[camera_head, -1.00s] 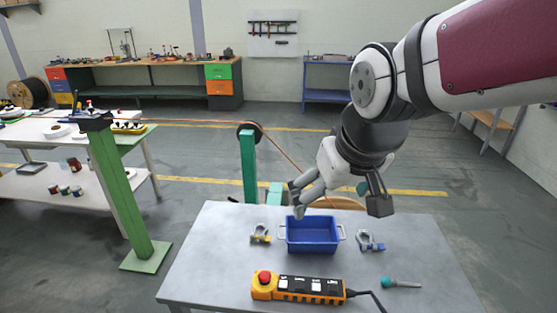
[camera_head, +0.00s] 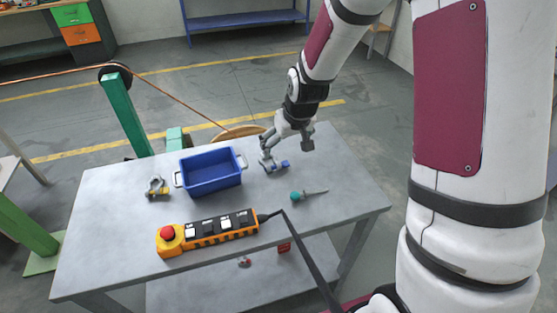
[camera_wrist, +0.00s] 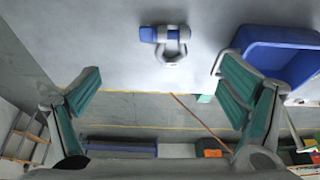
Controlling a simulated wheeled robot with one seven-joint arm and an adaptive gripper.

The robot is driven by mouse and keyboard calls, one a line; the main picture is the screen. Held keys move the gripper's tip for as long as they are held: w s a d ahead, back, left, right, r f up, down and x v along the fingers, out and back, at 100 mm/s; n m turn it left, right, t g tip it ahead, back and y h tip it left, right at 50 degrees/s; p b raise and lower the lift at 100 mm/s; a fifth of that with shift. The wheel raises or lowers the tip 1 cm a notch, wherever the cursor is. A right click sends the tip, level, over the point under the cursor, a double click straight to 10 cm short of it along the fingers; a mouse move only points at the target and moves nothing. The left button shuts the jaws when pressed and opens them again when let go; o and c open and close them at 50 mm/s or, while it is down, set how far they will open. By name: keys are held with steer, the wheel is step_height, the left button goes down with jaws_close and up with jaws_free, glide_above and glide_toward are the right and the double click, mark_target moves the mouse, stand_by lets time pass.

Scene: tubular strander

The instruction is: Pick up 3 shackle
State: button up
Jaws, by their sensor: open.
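A grey shackle with a blue pin (camera_head: 281,165) lies on the table right of the blue bin (camera_head: 211,182). It also shows in the wrist view (camera_wrist: 172,50), lying between and beyond the fingers. My gripper (camera_head: 287,150) is open and empty, close by that shackle; I cannot tell whether a finger touches it. A second shackle with a yellow pin (camera_head: 157,187) lies left of the bin. A small reddish and grey item (camera_head: 244,262) on the lower shelf may be another shackle, but is too small to tell. The bin looks empty inside.
An orange control pendant (camera_head: 208,233) with a red button and a black cable lies along the table's front. A green post (camera_head: 124,112) stands behind the table. A red object (camera_head: 284,247) shows below the tabletop.

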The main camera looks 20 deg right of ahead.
glide_above(277, 163)
steer(key=s, duration=0.2)
steer(key=f, duration=0.3)
steer(key=d+f, duration=0.1)
steer(key=f, duration=0.1)
steer(key=shift+s+f, duration=0.2)
steer(key=shift+f, duration=0.1)
steer(key=shift+a+x, duration=0.2)
steer(key=shift+x, duration=1.35)
steer(key=shift+a+x, duration=0.25)
steer(key=shift+x, duration=1.25)
steer(key=shift+s, duration=0.15)
steer(key=c, duration=1.7)
